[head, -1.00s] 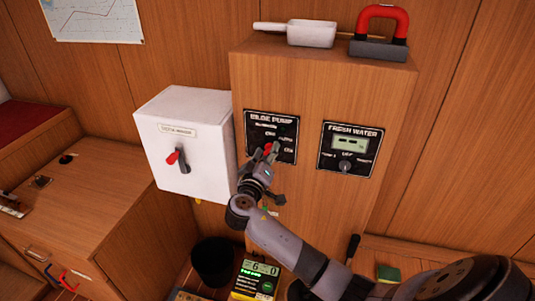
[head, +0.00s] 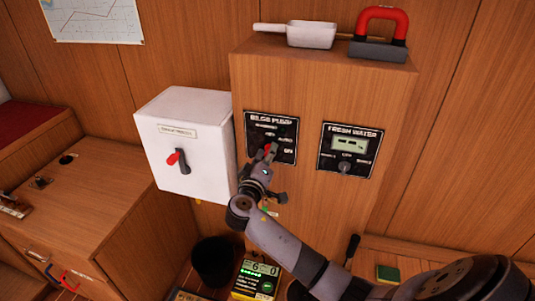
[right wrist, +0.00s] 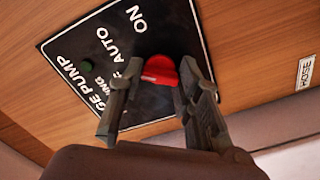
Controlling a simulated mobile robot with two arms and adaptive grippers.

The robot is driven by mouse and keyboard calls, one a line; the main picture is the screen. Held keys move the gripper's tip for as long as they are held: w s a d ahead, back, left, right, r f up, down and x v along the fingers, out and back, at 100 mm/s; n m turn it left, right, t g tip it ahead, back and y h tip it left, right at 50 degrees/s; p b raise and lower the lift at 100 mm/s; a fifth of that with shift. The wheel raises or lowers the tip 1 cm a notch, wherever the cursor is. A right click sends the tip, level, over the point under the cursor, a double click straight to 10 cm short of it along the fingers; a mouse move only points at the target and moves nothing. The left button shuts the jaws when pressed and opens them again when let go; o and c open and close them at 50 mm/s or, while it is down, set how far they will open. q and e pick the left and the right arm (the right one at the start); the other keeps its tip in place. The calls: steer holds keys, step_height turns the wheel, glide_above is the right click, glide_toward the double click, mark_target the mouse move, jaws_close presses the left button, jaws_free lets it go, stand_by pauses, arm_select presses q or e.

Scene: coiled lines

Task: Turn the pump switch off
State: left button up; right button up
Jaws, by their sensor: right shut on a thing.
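The bilge pump panel (head: 257,132) is a black plate on the front of the wooden cabinet. Its red switch knob (right wrist: 158,68) sits low on the plate in the right wrist view, near the AUTO and ON labels. My right gripper (head: 270,153) reaches up to it from below, and its two fingers stand on either side of the knob, shut on it. The fingers hide part of the knob and of the label near AUTO, so its exact setting is hard to read. A dark green lamp (right wrist: 87,66) is on the plate. My left gripper is out of view.
A fresh water panel (head: 350,150) is right of the bilge panel. A white box (head: 185,145) with a red-tipped switch stands out from the wall at left. A scoop (head: 310,35) and a red-handled tool (head: 382,32) lie on top of the cabinet (head: 320,85).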

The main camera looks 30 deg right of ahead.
steer(key=shift+n+p, duration=1.35)
steer(key=shift+n, duration=2.25)
steer(key=o, duration=1.2)
steer(key=shift+c, duration=0.2)
steer(key=v, duration=1.2)
